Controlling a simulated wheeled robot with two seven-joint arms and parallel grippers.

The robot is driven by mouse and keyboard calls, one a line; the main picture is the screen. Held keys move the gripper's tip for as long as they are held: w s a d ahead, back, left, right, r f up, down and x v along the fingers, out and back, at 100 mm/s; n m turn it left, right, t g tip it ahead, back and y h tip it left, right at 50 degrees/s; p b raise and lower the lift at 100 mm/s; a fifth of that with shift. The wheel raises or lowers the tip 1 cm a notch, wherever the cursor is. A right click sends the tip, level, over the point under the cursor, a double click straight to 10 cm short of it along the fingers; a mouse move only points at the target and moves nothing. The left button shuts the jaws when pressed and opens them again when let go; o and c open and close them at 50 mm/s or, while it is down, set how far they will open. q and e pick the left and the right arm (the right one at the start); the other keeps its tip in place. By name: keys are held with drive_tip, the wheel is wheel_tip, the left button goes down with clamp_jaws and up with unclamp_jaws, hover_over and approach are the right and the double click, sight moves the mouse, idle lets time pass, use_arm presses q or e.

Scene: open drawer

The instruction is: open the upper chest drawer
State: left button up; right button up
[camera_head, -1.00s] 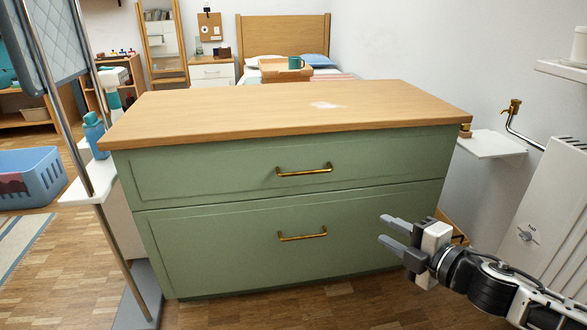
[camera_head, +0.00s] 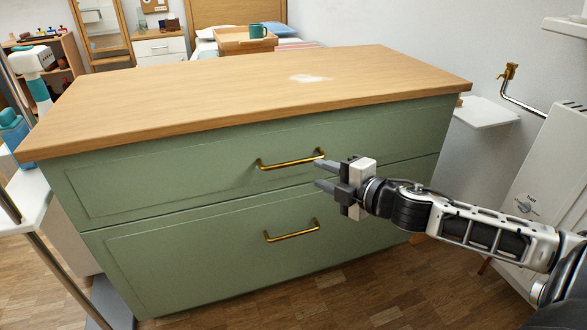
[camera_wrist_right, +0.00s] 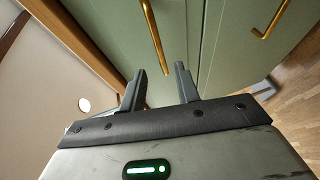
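The green chest (camera_head: 180,270) has a wooden top and two drawers, both shut. The upper drawer (camera_head: 160,182) has a brass bar handle (camera_head: 291,162). My right gripper (camera_head: 318,174) is open and empty, just right of and slightly below the right end of that handle. In the right wrist view the open fingers (camera_wrist_right: 162,88) point at the chest front, and the upper handle (camera_wrist_right: 153,38) runs ahead of them, apart from them. The lower drawer's brass handle (camera_head: 291,231) is below the gripper. My left gripper is out of view.
A white shelf (camera_head: 485,112) and a white radiator (camera_head: 545,175) are at the right by the wall. A metal stand with a white shelf (camera_head: 28,205) is at the left. Wooden floor (camera_head: 385,290) lies clear in front of the chest.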

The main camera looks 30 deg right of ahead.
sight(296, 164)
use_arm(q)
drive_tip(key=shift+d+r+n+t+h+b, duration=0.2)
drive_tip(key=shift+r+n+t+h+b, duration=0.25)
drive_tip(key=shift+b, duration=0.55)
use_arm(e)
drive_tip(key=shift+x, duration=4.95)
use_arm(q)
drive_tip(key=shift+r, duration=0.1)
use_arm(e)
clamp_jaws()
